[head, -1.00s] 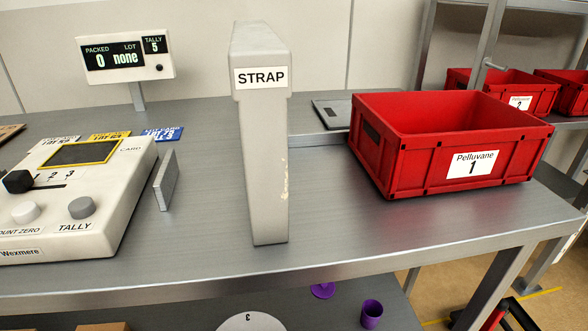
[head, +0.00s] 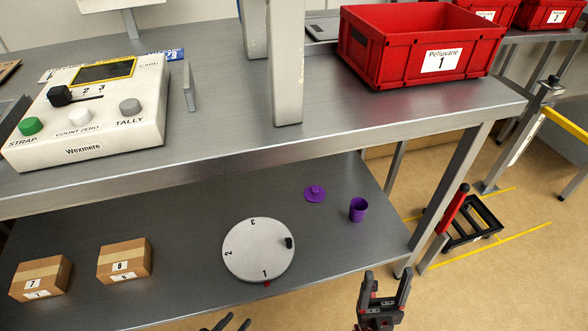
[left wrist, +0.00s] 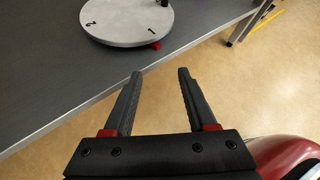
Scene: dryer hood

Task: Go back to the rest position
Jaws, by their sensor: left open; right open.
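My left gripper (head: 232,322) shows only its fingertips at the bottom edge of the head view, below the round dial. In the left wrist view the left gripper (left wrist: 158,75) is open and empty, with its fingers over the floor by the lower shelf's edge. My right gripper (head: 386,285) is open and empty at the bottom right of the head view, in front of the lower shelf's right end. Neither gripper touches anything.
The lower shelf (head: 190,225) holds a round numbered dial (head: 258,262), a purple cup (head: 358,209), a purple lid (head: 315,193) and two boxes (head: 124,261). Above are a control panel (head: 95,105), a grey post (head: 288,70) and a red crate (head: 400,60).

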